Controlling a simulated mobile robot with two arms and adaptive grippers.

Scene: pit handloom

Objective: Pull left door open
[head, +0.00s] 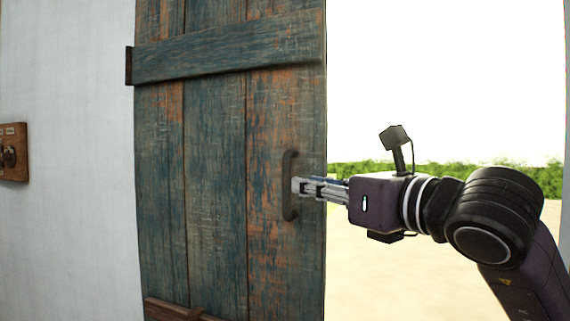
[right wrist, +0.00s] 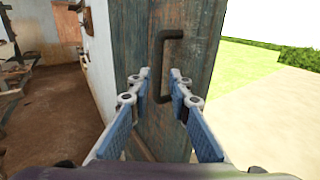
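The door (head: 215,150) is a tall panel of weathered blue-green planks with orange-brown patches. It also shows in the right wrist view (right wrist: 200,50). Its dark upright handle (head: 289,205) is near the door's right edge, and it stands ahead in the right wrist view (right wrist: 160,55). My right gripper (head: 298,186) is at the handle's middle in the head view. In the right wrist view its fingers (right wrist: 160,74) are apart, with the handle's lower part between or just beyond the tips. I cannot tell if they touch it. My left gripper is not in view.
A white wall (head: 70,120) is left of the door, with a wooden switch board (head: 13,152) on it. Right of the door is a bright opening with pale ground and a green hedge (head: 345,174). The right wrist view shows a brown floor (right wrist: 50,120) at left.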

